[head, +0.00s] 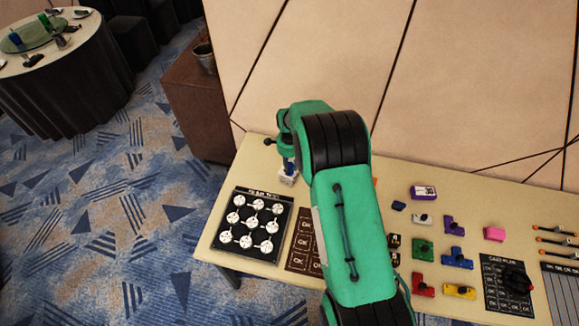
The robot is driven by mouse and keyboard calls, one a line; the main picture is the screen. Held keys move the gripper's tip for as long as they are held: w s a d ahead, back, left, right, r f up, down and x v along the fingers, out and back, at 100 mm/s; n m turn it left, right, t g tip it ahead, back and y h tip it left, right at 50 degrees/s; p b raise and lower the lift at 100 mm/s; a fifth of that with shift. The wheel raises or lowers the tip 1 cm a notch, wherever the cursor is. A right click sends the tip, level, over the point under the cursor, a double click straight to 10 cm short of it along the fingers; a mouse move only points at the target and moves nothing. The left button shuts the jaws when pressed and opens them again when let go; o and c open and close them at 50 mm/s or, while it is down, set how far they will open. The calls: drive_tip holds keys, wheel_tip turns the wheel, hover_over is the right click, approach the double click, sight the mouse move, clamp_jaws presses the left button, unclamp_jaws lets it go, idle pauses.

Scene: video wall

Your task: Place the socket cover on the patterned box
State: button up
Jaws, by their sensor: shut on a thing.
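My gripper (288,164) points down at the back left of the table, partly hidden by my green arm. It is shut on a small blue piece (289,169), which looks like the socket cover; its shape is mostly hidden. Directly below it is a small white block (286,180) with dark marks, which looks like the patterned box. The blue piece appears to be on or just above the block's top; I cannot tell whether they touch.
A black board with white discs (253,222) lies at the front left. A brown marked board (301,240) is partly behind my arm. Right of my arm are a purple-and-white box (423,192), several coloured knobbed blocks and a pink block (494,234). A wall borders the table's back.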

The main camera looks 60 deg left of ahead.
sight(290, 165)
drive_tip(key=shift+f, duration=0.2)
drive_tip(key=o, duration=0.9)
drive_tip(key=shift+r, duration=0.1)
drive_tip(key=shift+r+b, duration=0.5)
drive_tip(key=shift+r, duration=5.6)
drive_tip(key=shift+r, duration=0.1)
